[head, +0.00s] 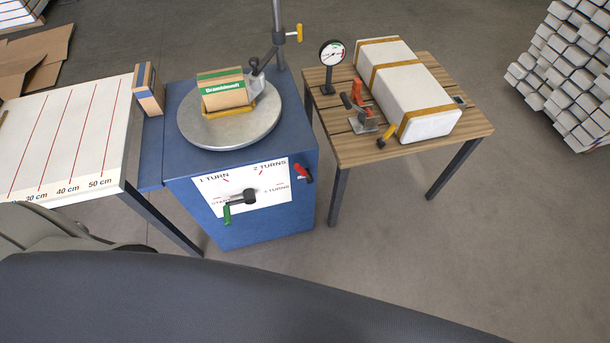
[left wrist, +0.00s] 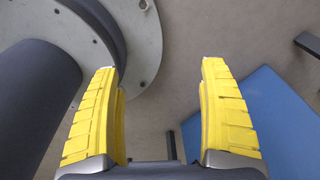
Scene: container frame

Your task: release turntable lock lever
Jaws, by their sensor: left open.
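The grey round turntable (head: 230,118) sits on a blue cabinet (head: 262,222) and carries a cardboard box (head: 224,94). My right gripper is not seen.
A measuring table (head: 82,130) stands left of the cabinet. A wooden table (head: 400,145) on the right holds a white wrapped block (head: 415,95), a dial gauge (head: 331,55) and a red-handled clamp (head: 357,98). A post with a bracket (head: 278,35) rises behind the turntable. Floor in front is clear.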

